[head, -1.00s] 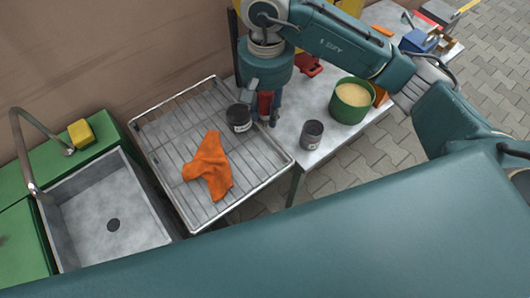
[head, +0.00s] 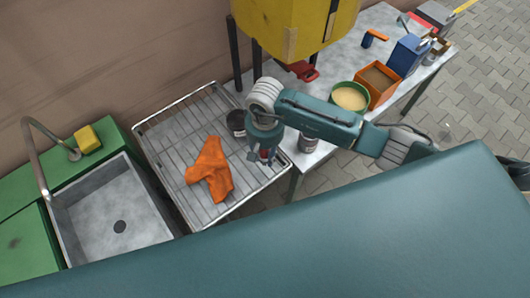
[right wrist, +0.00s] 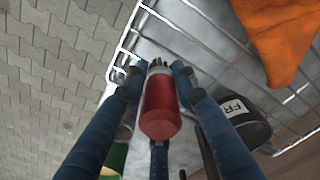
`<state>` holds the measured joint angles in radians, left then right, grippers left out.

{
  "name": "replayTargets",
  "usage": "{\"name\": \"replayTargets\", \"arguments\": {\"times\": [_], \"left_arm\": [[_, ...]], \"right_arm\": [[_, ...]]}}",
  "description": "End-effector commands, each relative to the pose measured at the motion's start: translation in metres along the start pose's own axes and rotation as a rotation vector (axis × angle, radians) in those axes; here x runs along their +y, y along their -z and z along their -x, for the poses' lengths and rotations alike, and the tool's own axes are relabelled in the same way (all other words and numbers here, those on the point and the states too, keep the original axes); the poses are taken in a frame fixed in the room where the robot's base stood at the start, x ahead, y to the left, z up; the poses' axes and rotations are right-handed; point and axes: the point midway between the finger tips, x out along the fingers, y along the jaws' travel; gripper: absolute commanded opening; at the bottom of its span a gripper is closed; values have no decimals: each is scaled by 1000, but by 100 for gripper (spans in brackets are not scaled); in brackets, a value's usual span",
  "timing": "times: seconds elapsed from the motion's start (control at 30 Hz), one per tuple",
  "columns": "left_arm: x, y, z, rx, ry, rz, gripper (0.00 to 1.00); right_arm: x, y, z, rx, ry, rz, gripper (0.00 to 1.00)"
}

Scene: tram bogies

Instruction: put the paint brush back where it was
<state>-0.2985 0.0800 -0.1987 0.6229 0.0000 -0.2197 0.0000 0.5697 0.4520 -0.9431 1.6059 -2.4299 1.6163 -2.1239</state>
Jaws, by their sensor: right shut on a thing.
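My right gripper (head: 264,158) is shut on the paint brush. In the right wrist view the brush has a red handle (right wrist: 160,108) with a metal collar and dark bristles, between the blue fingers. The gripper is over the right edge of the wire rack (head: 166,160), beside a dark tin (head: 236,121) on the rack. That tin shows a white label in the right wrist view (right wrist: 240,118). My left gripper is not in view.
An orange cloth (head: 211,171) lies on the rack. The grey table (head: 341,55) holds a green pot (head: 350,97), an orange box (head: 378,83), a blue box (head: 409,55) and a red object (head: 302,70). A yellow container (head: 297,25) stands behind. A sink (head: 112,205) is at left.

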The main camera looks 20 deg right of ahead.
Motion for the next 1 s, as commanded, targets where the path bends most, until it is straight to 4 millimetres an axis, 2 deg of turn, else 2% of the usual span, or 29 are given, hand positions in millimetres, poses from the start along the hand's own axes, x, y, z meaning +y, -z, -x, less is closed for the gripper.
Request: {"name": "replayTargets", "arguments": {"times": [0.43, 0.47, 0.53, 0.57, 0.83, 0.93, 1.0], "left_arm": [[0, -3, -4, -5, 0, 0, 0], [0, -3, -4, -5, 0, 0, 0], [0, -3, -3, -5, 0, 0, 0], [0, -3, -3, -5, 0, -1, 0], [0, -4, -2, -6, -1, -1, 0], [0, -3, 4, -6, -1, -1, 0], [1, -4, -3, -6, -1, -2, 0]], "right_arm": [[0, 1, -9, 2, 0, 0, 2], [0, 1, -9, 2, 0, 0, 30], [0, 0, -8, 1, 0, 0, 44], [0, 0, -8, 1, 0, 0, 47], [0, 0, -7, 1, 0, 0, 47], [0, 0, -2, 0, 0, 0, 47], [0, 2, 3, 5, 1, 1, 47]]}}
